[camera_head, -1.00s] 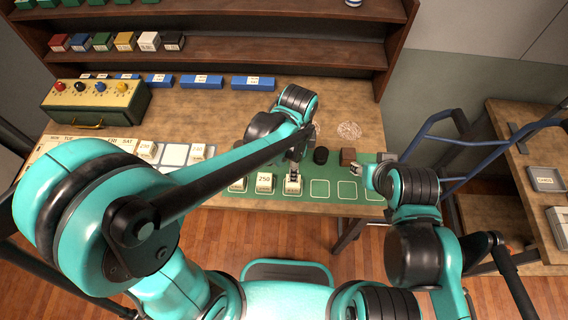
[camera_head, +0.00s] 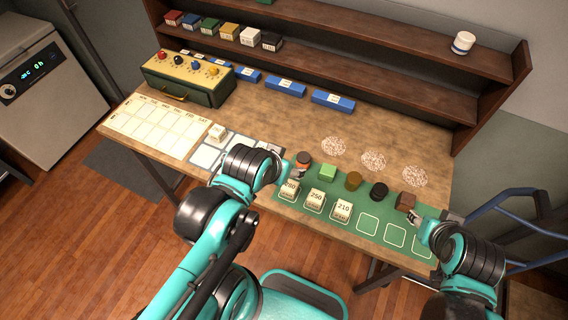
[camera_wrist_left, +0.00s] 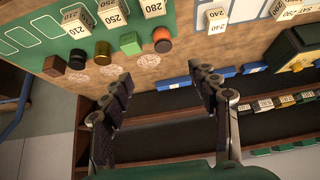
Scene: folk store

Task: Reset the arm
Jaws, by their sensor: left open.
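Blocks marked 250 (camera_head: 316,201) and 210 (camera_head: 341,210) stand in mat squares.
A green block (camera_head: 328,172), an olive cylinder (camera_head: 354,181) and a black piece (camera_head: 379,191) line the mat's back edge. A calendar board (camera_head: 150,122) and a yellow-topped box (camera_head: 188,75) are at left. A shelf (camera_head: 370,75) rises behind the table.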

